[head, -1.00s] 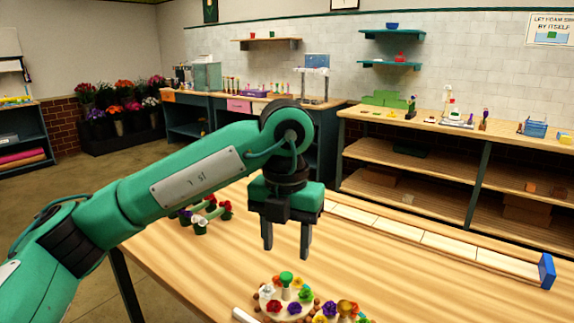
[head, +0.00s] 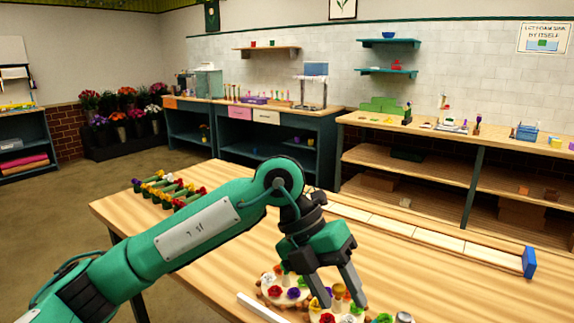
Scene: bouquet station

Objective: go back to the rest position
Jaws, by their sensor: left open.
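My left arm comes in from the left, and its green gripper (head: 343,304) hangs over the near part of the wooden table (head: 410,268). Its two dark fingers are apart, with nothing clearly held between them. The fingertips overlap a round arrangement of small coloured flowers (head: 329,317) in the picture; I cannot tell whether they touch it. Another round flower arrangement (head: 274,291) sits just left of the gripper. My right gripper is not in view.
A white strip (head: 262,308) lies near the front. Pale tiles run along the back edge to a blue block (head: 529,262). The table's middle right is clear. Shelving and a workbench stand behind.

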